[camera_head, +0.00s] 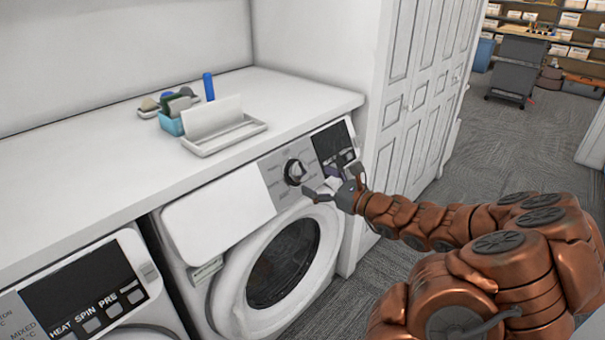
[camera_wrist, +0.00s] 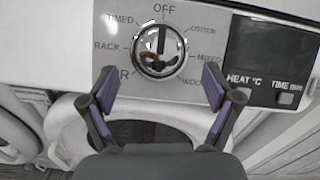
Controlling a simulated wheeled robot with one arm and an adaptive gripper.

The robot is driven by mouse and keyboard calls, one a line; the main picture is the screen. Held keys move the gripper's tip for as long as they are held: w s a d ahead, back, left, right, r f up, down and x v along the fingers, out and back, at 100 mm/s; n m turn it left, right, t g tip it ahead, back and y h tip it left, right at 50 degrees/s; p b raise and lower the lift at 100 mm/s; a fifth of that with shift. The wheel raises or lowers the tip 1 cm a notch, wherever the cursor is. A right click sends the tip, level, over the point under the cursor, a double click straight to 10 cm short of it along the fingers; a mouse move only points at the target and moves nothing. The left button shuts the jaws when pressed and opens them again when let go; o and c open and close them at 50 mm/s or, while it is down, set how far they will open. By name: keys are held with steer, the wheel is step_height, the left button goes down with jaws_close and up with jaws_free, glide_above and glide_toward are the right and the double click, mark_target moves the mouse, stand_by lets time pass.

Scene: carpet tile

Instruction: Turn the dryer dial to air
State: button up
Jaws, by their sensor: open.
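The dryer dial (camera_head: 294,171) is a round chrome and black knob on the grey panel of the right-hand machine (camera_head: 192,219). In the wrist view the dial (camera_wrist: 160,51) shows whole, and its dark bar seems to point up at OFF. RACK and TIMED are printed on its left; the AIR label (camera_wrist: 124,74) at lower left is partly hidden by a finger. My gripper (camera_head: 322,189) is in front of the panel, just below and right of the dial. In the wrist view my gripper (camera_wrist: 158,89) is open and empty, its fingers spread wider than the dial and below it.
A black display (camera_wrist: 271,60) marked HEAT and TIME lies right of the dial. The round door (camera_head: 285,262) is below. A second machine (camera_head: 92,290) stands at left. The countertop (camera_head: 100,150) above holds a white tray (camera_head: 223,138). White cabinet doors (camera_head: 410,100) stand close on the right.

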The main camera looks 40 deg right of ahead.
mark_target(304, 174)
steer(key=shift+x, duration=2.8)
steer(key=c, duration=1.1)
